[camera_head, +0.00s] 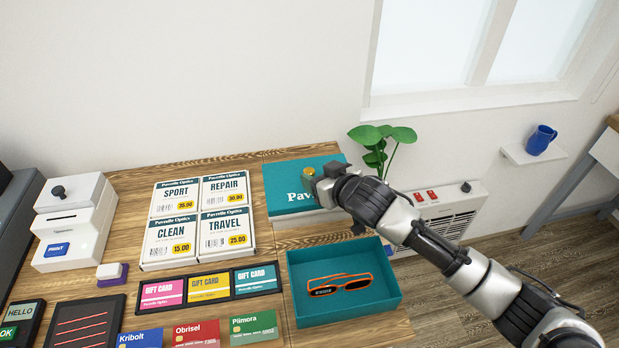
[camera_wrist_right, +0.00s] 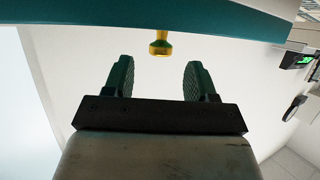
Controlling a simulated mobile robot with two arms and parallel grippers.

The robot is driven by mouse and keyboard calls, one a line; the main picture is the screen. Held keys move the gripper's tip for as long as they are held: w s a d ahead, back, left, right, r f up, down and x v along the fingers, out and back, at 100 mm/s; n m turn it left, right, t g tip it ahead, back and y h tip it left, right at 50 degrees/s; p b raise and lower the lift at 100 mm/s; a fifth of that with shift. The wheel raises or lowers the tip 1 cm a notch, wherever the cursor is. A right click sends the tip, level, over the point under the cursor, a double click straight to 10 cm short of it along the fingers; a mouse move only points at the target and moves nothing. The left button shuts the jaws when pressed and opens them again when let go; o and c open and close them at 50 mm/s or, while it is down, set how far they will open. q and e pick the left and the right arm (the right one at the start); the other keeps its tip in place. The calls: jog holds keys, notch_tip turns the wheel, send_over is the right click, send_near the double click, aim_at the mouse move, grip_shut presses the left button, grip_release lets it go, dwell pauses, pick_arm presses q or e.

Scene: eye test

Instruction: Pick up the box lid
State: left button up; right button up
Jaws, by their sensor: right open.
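The box lid (camera_head: 284,182) is a flat teal panel with white lettering and a small gold knob (camera_head: 309,171) on top. It rests on something white at the back of the counter. The open teal box (camera_head: 389,300) stands in front of it, holding orange-framed glasses (camera_head: 340,284). My right gripper (camera_head: 319,181) is at the knob and hides part of the lid. In the right wrist view its two fingers (camera_wrist_right: 158,70) are apart and empty. The knob (camera_wrist_right: 159,46) is just beyond the fingertips, centred between them, against the teal lid (camera_wrist_right: 85,20). My left gripper is not in view.
White price cards (camera_head: 184,226) lie left of the lid, with a gift card tray (camera_head: 184,305) in front of them. A plant (camera_head: 379,143) stands behind my right arm. A white device (camera_head: 75,220) is at the far left. A heater (camera_head: 440,220) stands right of the counter.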

aim_at(311, 173)
jog(key=shift+p+x, duration=0.3)
jog(key=shift+x, duration=1.7)
jog(key=shift+s, duration=0.1)
jog(key=c, duration=1)
